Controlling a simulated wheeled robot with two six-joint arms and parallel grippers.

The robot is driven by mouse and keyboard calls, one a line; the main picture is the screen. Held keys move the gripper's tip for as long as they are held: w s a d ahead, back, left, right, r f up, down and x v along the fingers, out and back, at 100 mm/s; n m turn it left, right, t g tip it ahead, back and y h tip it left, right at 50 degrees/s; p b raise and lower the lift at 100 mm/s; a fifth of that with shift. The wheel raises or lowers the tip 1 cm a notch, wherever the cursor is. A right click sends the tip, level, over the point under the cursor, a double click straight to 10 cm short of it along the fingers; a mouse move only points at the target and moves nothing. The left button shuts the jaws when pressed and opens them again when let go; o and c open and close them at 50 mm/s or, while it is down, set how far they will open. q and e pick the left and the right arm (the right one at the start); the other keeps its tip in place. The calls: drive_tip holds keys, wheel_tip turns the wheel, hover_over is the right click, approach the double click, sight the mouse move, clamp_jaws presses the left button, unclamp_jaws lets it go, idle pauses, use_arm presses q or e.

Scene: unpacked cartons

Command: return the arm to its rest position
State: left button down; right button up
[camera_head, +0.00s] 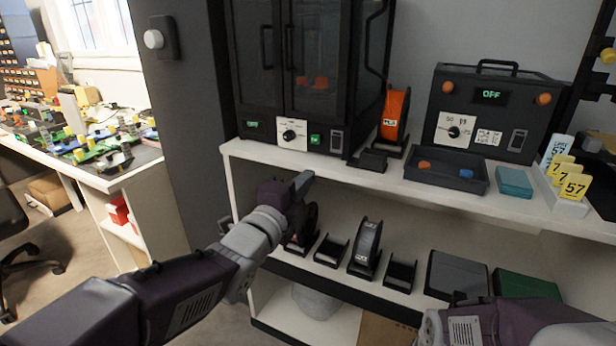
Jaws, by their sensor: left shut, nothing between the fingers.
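My left arm comes in from the lower left and reaches toward the shelf unit. My left gripper (304,181) is shut and empty, just in front of the upper shelf's front edge and above the lower shelf. Behind my left wrist a dark spool (309,225) on the lower shelf is partly hidden. Part of my right arm shows at the bottom right edge; its gripper is out of view.
The white shelf unit (330,172) bears a dark cabinet (316,60), an orange spool (394,115), a dark box (488,108) and a tray (431,180). Below stand a spool (367,243) and empty holders (331,250). Floor at left is partly free.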

use_arm(q)
drive_tip(key=s+a+f+n+g+y, duration=0.1)
drive_tip(key=a+f+n+g+y, duration=0.3)
drive_tip(key=f, duration=0.7)
drive_tip(key=s+a+f+n+g+y, duration=0.1)
drive_tip(key=a+f+n+g+y, duration=0.15)
drive_tip(key=a+f+n, duration=0.6)
drive_tip(key=s+f+n+g, duration=1)
drive_tip(key=s+f, duration=0.5)
drive_tip(key=s, duration=0.5)
wheel_tip(320, 180, up, 36)
drive_tip(key=p, duration=3.5)
drive_tip(key=shift+w+f+p, duration=0.25)
drive_tip(key=shift+w+p, duration=0.1)
drive_tip(key=shift+a, duration=0.1)
